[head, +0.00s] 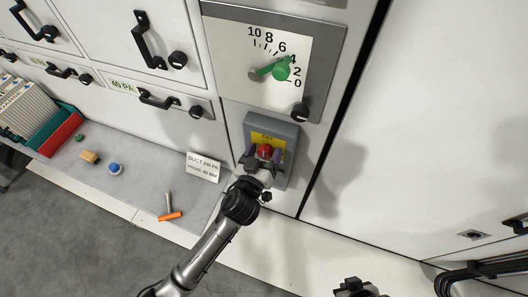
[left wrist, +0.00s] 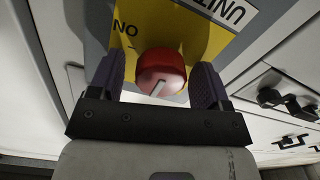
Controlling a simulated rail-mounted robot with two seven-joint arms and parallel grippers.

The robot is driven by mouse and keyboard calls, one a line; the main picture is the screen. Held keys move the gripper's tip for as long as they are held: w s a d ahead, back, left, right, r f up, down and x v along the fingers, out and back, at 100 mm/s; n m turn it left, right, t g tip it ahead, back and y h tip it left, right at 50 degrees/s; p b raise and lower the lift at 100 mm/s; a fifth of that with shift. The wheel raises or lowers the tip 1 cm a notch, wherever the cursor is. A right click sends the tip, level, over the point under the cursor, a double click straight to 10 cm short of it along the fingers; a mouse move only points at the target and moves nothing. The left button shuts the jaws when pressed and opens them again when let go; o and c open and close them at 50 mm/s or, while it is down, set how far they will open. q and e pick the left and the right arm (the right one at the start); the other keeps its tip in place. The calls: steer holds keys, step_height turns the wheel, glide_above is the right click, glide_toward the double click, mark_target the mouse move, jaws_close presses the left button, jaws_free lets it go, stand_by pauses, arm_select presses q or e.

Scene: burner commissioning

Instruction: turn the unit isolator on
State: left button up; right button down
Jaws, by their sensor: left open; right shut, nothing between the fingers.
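The unit isolator is a grey box (head: 289,134) with a yellow plate (head: 272,140) and a red knob (head: 264,149), below the dial panel in the head view. My left gripper (head: 260,160) is at the knob. In the left wrist view, the red knob (left wrist: 161,67) sits between the open fingers of my left gripper (left wrist: 159,85), with gaps at its sides. A pale slanted mark shows on the knob's face. The yellow plate (left wrist: 205,28) behind it carries inverted lettering, with "ON" at upper left. My right gripper (head: 357,288) is shut and empty at the bottom edge.
A dial panel (head: 235,62) with a green pointer (head: 281,69) is above the isolator. On the ledge lie a sign card (head: 203,166), an orange-handled tool (head: 170,215), a blue knob (head: 115,168) and a red-green file tray (head: 62,135). White cabinet panels (head: 420,130) fill the right.

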arm_select(q)
steer(key=shift+c, duration=0.4)
steer(key=c, duration=0.8)
steer(key=shift+r+m+p, duration=0.2)
steer(key=shift+m+p, duration=0.9)
steer(key=shift+p, duration=0.05)
steer(key=shift+c, duration=0.2)
steer(key=m+p, duration=0.2)
steer(key=m, duration=0.1)
steer(key=shift+d+m, duration=0.1)
steer(key=shift+m, duration=0.3)
steer(key=m+p, duration=0.2)
steer(key=m, duration=0.3)
steer(key=shift+d+f+p, duration=0.1)
steer(key=shift+p, duration=0.25)
steer(key=m+p, duration=0.1)
steer(key=m, duration=0.4)
steer(key=shift+s+f+m, duration=0.1)
steer(key=shift+f+m, duration=0.05)
steer(key=shift+m, duration=0.75)
